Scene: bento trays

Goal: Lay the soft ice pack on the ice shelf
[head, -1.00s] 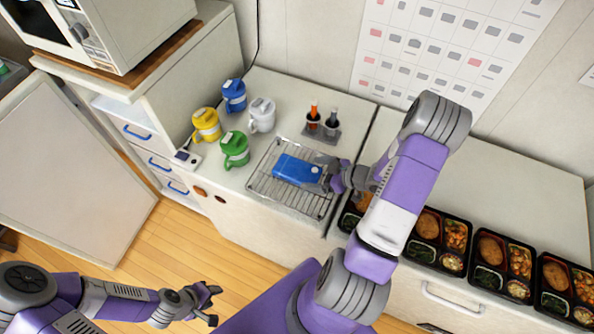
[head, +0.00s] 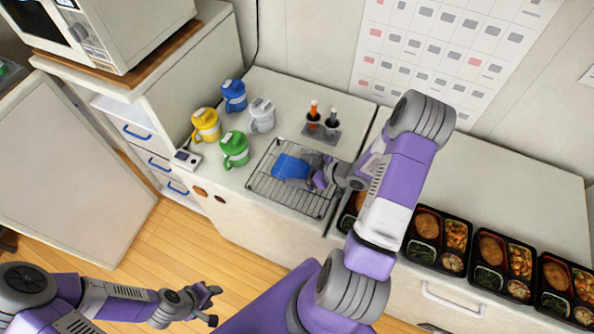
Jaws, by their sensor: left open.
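The blue soft ice pack (head: 289,168) is at the wire rack (head: 268,188) on the counter. Its right part is hidden behind my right gripper (head: 308,168). I cannot tell whether the pack lies flat on the rack or is a little above it. My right gripper is at the pack's right side, with its fingers over or around it; whether they are closed on it does not show. My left gripper (head: 209,303) is open and empty, low over the floor area, far from the rack. Nothing in view is labelled as the ice shelf.
Several bento trays (head: 437,240) line the counter at right.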

